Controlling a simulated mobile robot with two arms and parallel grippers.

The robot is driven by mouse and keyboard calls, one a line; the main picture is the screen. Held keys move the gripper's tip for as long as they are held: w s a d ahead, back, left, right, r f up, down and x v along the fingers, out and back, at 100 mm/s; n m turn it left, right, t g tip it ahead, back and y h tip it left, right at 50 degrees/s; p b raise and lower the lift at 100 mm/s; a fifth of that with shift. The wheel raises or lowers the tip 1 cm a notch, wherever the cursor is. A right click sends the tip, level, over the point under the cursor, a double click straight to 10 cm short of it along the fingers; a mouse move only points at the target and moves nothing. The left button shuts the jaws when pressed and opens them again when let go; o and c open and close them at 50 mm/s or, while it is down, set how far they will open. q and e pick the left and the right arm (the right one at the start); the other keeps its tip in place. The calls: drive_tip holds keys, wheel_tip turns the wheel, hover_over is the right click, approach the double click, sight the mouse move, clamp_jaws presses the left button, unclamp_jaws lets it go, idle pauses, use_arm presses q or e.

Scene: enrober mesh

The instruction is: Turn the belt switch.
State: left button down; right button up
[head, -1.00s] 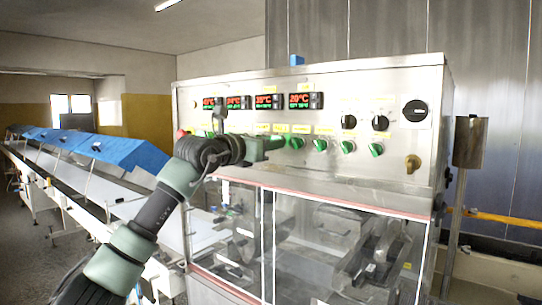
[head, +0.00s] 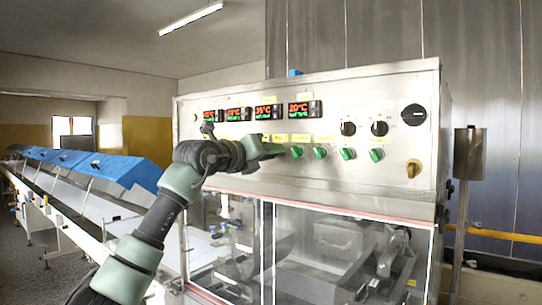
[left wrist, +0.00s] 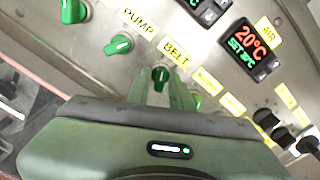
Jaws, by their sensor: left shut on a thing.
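The belt switch (left wrist: 160,75) is a small green knob under a yellow BELT label (left wrist: 176,53) on the steel control panel (head: 225,97). In the left wrist view my left gripper (left wrist: 161,86) has its two fingers on either side of this knob and is shut on it. In the head view my left gripper (head: 274,150) reaches the panel's row of green knobs from the left and hides the belt switch. How far the knob is turned is hard to tell. My right gripper is in neither view.
Another green knob (left wrist: 118,45) sits close by under the PUMP label. More green knobs (head: 320,153), black dials (head: 348,129) and red temperature displays (head: 299,109) share the panel. Below is a clear-walled housing (head: 345,250). A conveyor with blue covers (head: 120,170) runs left.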

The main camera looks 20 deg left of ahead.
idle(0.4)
use_arm(q)
drive_tip(key=c, duration=1.5)
unclamp_jaws()
drive_tip(key=shift+s+a, duration=0.1)
drive_tip(key=b+v, duration=0.4)
drive_tip(key=v, duration=0.3)
drive_tip(key=shift+s+a, duration=0.1)
drive_tip(key=shift+s, duration=0.15)
